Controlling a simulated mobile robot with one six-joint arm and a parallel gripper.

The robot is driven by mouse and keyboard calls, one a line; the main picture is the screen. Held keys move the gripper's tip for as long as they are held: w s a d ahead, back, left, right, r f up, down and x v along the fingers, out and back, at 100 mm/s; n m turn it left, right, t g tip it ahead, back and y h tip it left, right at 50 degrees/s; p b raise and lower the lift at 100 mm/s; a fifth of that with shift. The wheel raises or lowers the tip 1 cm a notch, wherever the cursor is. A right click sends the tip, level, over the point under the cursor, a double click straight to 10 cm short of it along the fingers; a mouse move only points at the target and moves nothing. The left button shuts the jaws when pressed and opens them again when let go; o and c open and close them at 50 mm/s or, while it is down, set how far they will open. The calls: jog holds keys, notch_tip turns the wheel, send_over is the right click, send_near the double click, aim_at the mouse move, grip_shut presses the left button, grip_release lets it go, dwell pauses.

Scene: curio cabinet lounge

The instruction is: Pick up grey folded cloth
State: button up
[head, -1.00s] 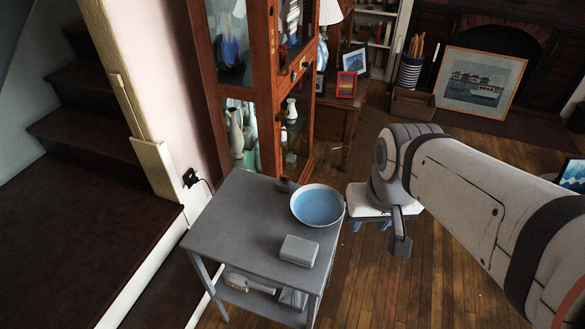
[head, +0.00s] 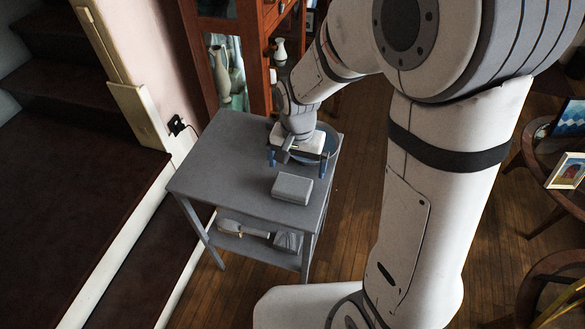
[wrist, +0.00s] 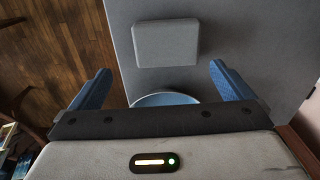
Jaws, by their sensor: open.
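The grey folded cloth (head: 292,188) is a small flat block lying on top of the grey side table (head: 225,150), near its front right edge. In the wrist view the cloth (wrist: 166,44) lies ahead of the fingers, between their lines. My gripper (head: 297,167) is open and empty, with blue fingers spread. It is above the table, behind the cloth and apart from it. In the wrist view my gripper (wrist: 160,88) has a finger at each side. A blue bowl (head: 332,142) is partly hidden behind my gripper.
The table's lower shelf holds a few items (head: 287,241). A wooden glass cabinet (head: 258,75) stands behind the table, and dark stairs (head: 75,160) are at the left. A round wooden table with framed pictures (head: 567,170) is at the right. The table's left part is clear.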

aim_at(292, 185)
jog(key=shift+w+a+f, duration=0.1)
jog(key=shift+a+f, duration=0.15)
jog(key=shift+f, duration=0.35)
jog(key=shift+w+a+f, duration=0.1)
jog(key=shift+a+f, duration=0.1)
jog(key=shift+f, duration=0.35)
notch_tip(292, 185, down, 7)
jog(key=shift+s+a+f+b, duration=0.1)
jog(key=shift+b, duration=0.35)
jog(key=c, duration=0.7)
notch_tip(292, 185, up, 10)
jog(key=shift+r+p, duration=0.1)
jog(key=shift+p, duration=0.5)
